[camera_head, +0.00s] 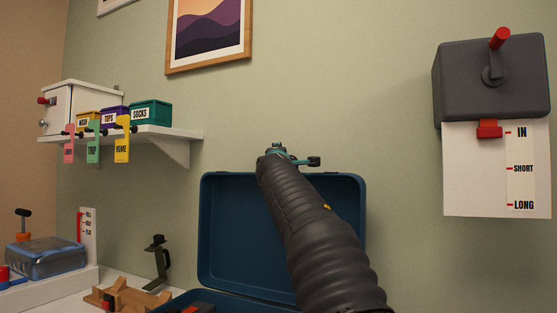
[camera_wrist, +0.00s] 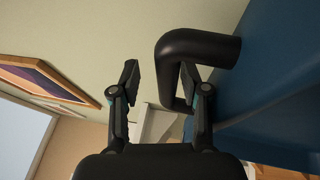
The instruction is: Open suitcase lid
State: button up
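The blue suitcase lid (camera_head: 225,225) stands upright against the wall in the head view, with part of the blue suitcase base (camera_head: 255,296) below it. My arm crosses in front of the lid. My gripper (camera_head: 305,160) is at the lid's top edge. In the wrist view the lid (camera_wrist: 275,75) fills the right side, and a black loop handle (camera_wrist: 200,45) sticks out from it. My gripper (camera_wrist: 160,78) is open there. The handle's bar runs between the two fingers: one finger is inside the loop, the other outside with a gap to the bar.
A wall shelf (camera_head: 165,133) with labelled bins (camera_head: 150,113) and hanging tags (camera_head: 122,145) is at the left. A grey box with a red-tipped crank (camera_head: 495,75) is on the wall at right. A packed blue bag (camera_head: 45,258) and a wooden stand (camera_head: 125,298) are at lower left.

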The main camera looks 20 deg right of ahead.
jog(key=shift+w+a+f, duration=0.1)
jog(key=shift+f, duration=0.3)
jog(key=shift+s+a+f, duration=0.1)
jog(key=shift+s+a, duration=0.2)
jog(key=shift+s, duration=0.15)
jog(key=v, duration=1.1)
jog(key=shift+d, duration=0.1)
jog(key=s+r, duration=0.4)
jog(key=r, duration=0.3)
jog(key=s+d+r, duration=0.1)
jog(key=s+r, duration=0.4)
jog(key=r, duration=0.2)
jog(key=shift+d+r+p, duration=0.2)
jog(key=shift+r+p, duration=0.1)
jog(key=shift+p, duration=0.05)
dwell(0.9)
